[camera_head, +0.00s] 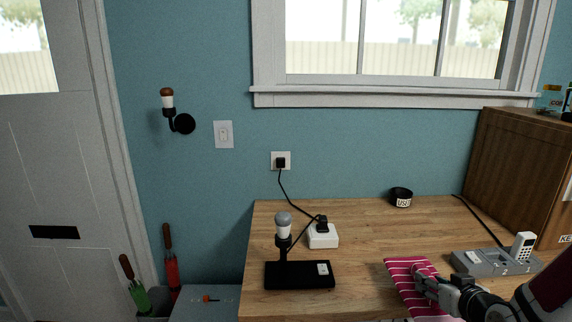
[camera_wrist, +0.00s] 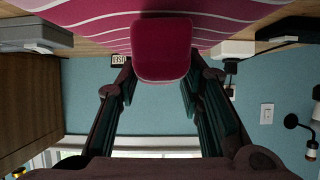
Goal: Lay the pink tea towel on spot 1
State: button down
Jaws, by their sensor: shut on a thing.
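The pink tea towel (camera_head: 408,268) with white stripes is at the front right of the wooden worktop in the head view. Its striped sheet (camera_wrist: 75,12) also spans the top of the wrist view. My gripper (camera_head: 424,284) is at the towel's right side, shut on it. In the wrist view a rounded magenta part of it (camera_wrist: 160,48) sits between the fingers. I cannot tell whether the towel touches the worktop. A grey stand (camera_head: 478,264) carries small marks that look like 1 and 2; whether this is spot 1 is unclear.
A white handset (camera_head: 523,246) stands on the grey stand. A wooden cabinet (camera_head: 510,165) is behind it. A black base with a lamp-like post (camera_head: 300,275), a white plug box (camera_head: 322,236) and a black USB-marked cup (camera_head: 401,196) are on the worktop (camera_head: 365,225). Its middle is clear.

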jog(key=w+a, duration=0.2)
jog(key=a, duration=0.6)
jog(key=w+a, duration=0.3)
jog(key=a, duration=0.5)
jog(key=shift+a+r, duration=0.25)
jog(key=shift+r, duration=0.1)
